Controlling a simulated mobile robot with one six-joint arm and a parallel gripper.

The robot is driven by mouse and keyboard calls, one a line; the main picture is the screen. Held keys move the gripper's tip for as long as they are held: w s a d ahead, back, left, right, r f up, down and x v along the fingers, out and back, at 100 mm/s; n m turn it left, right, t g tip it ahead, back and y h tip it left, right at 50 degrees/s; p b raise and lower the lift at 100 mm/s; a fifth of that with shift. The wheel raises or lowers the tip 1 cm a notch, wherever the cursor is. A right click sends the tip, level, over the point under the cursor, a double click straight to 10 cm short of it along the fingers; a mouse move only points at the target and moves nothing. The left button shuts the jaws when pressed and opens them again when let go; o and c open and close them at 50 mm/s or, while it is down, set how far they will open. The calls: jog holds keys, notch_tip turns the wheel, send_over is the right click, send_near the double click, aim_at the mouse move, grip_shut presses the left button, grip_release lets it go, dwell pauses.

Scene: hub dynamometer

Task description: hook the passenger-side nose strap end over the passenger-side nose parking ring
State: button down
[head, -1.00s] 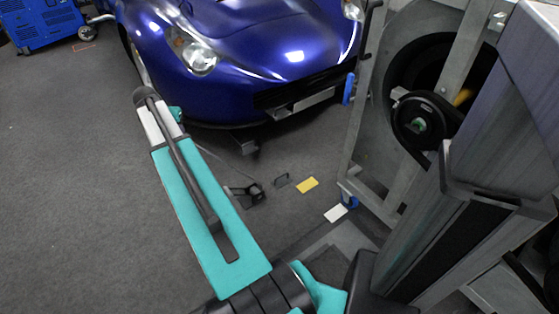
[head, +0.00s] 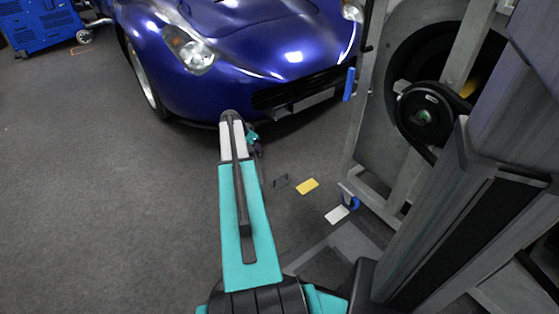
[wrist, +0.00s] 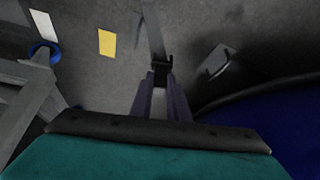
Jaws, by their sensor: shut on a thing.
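My gripper (wrist: 160,98) is shut on the black strap end (wrist: 161,72) in the wrist view. The strap (wrist: 152,35) runs from it toward the top of that picture. In the head view my gripper (head: 257,147) is small and dark beside the car's nose, and the strap end is too small to make out. A thin dark bracket (head: 281,182) on the floor beside the yellow card may be the parking ring. A flat grey piece (wrist: 216,62) lies right of the strap end, apart from it. I cannot tell for sure which is the ring.
The blue car (head: 235,45) stands close behind my gripper; its edge fills the lower right of the wrist view. A yellow card (head: 308,186) and a white card (head: 337,214) lie on the floor. The metal dynamometer frame (head: 365,140) stands at right.

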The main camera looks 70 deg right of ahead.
jog(key=s+d+f+m, duration=0.1)
jog(key=s+d+f, duration=0.1)
jog(key=s+f, duration=0.2)
jog(key=s+d+f+m+g+b, duration=0.1)
jog(key=s+d+f, duration=0.1)
jog(key=s+f, duration=0.2)
jog(key=shift+s+d+y, duration=0.3)
jog(key=shift+s+d, duration=0.05)
jog(key=shift+s, duration=0.6)
jog(key=shift+f, duration=0.25)
jog(key=shift+f+b, duration=1.45)
jog(key=shift+f, duration=1.1)
jog(key=shift+w+f+b, duration=0.15)
jog(key=shift+f+b, duration=0.5)
jog(key=shift+f, duration=1.05)
jog(key=shift+a, duration=0.1)
jog(key=c, duration=1.6)
grip_release()
jog(key=p+v, duration=0.5)
jog(key=v, duration=0.8)
jog(key=shift+w+a+r, duration=0.1)
jog(key=shift+a+r, duration=0.05)
jog(key=shift+r, duration=0.25)
